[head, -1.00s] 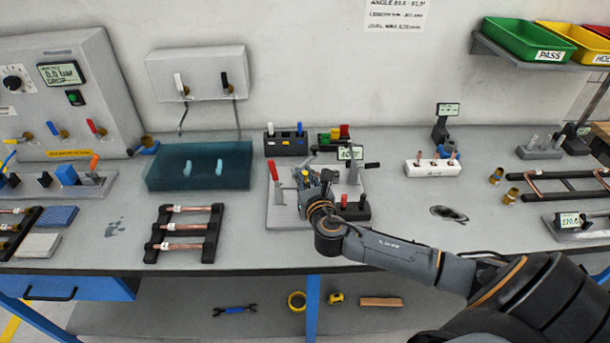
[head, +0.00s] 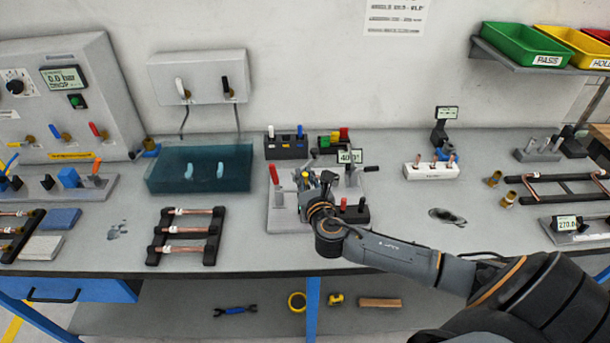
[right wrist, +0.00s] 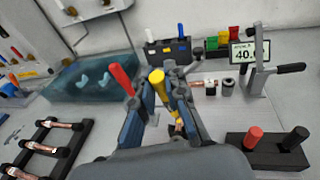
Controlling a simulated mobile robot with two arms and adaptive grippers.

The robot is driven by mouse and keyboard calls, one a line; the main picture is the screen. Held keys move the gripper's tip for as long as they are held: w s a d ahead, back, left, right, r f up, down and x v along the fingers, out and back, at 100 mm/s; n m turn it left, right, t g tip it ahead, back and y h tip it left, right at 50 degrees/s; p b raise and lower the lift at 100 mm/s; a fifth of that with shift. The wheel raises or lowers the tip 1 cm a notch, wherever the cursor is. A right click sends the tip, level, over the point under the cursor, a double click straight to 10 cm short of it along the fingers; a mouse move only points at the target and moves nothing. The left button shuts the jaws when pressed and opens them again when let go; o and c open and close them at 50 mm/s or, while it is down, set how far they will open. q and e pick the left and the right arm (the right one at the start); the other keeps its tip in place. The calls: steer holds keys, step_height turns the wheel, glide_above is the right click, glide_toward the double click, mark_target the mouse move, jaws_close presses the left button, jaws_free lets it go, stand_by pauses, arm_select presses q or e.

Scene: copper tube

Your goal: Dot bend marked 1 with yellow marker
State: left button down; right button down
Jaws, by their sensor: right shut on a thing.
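My right gripper (head: 312,187) is over the grey fixture plate (head: 278,219) at mid bench. In the right wrist view it (right wrist: 162,104) is shut on a yellow marker (right wrist: 157,82), which stands nearly upright between the fingers. The marker's lower end is hidden. No bend number is readable. My left gripper is not in view.
A red-handled clamp (head: 274,176) stands left of the gripper. A display (head: 350,157) and black-handled lever stand behind right. A dark marker block (head: 285,150) is behind. A tube rack (head: 210,248) lies left.

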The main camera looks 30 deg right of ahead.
steer(key=shift+s+a+r+p, duration=0.1)
steer(key=shift+s+r+p, duration=0.05)
steer(key=shift+r+p, duration=0.55)
steer(key=shift+s+a+r+p, duration=0.1)
steer(key=shift+s+r+p, duration=0.05)
steer(key=shift+r+p, duration=0.5)
steer(key=shift+s+a+r+p, duration=0.1)
steer(key=shift+s+r+p, duration=0.15)
steer(key=shift+r+p, duration=0.35)
steer(key=shift+w+r, duration=0.15)
